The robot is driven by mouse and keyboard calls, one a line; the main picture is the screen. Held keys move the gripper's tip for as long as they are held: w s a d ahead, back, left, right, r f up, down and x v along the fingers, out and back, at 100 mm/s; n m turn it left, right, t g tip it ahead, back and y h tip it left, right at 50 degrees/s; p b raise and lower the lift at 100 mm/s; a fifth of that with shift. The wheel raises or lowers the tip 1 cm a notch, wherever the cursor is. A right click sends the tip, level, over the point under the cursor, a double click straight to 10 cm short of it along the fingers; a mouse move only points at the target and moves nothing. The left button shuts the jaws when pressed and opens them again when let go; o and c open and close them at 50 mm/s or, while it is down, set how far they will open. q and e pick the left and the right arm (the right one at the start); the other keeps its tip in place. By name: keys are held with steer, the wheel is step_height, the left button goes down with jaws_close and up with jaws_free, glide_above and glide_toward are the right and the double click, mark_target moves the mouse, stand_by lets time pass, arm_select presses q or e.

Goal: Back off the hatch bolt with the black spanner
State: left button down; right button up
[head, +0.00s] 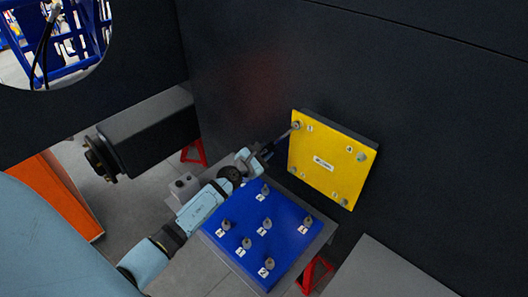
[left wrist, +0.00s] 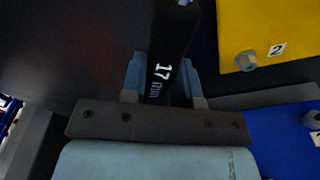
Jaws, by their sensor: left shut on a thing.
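The yellow hatch plate (head: 325,165) is fixed on the dark chassis wall, with bolts near its corners. My left gripper (head: 266,152) is shut on the black spanner (head: 282,137), left of the plate. The spanner slants up to the upper-left hatch bolt (head: 296,125); its tip appears at the bolt, but I cannot tell whether it is seated around it. Another bolt (left wrist: 246,61), labelled 2, shows on the yellow plate there. My right gripper is not in view.
A blue board (head: 250,225) with several labelled bolt-like pieces lies below the hatch, under my left arm. A grey block (head: 184,186) stands at its left. A dark beam (head: 150,135) juts out at the left. Red stands (head: 314,274) are near the floor.

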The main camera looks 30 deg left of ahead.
arm_select(q)
steer(key=shift+a+r, duration=0.1)
steer(key=shift+a, duration=0.05)
steer(key=s+a, duration=0.1)
steer(key=s, duration=0.9)
steer(key=shift+s+a, duration=0.2)
steer(key=shift+s, duration=0.15)
stand_by(1.5)
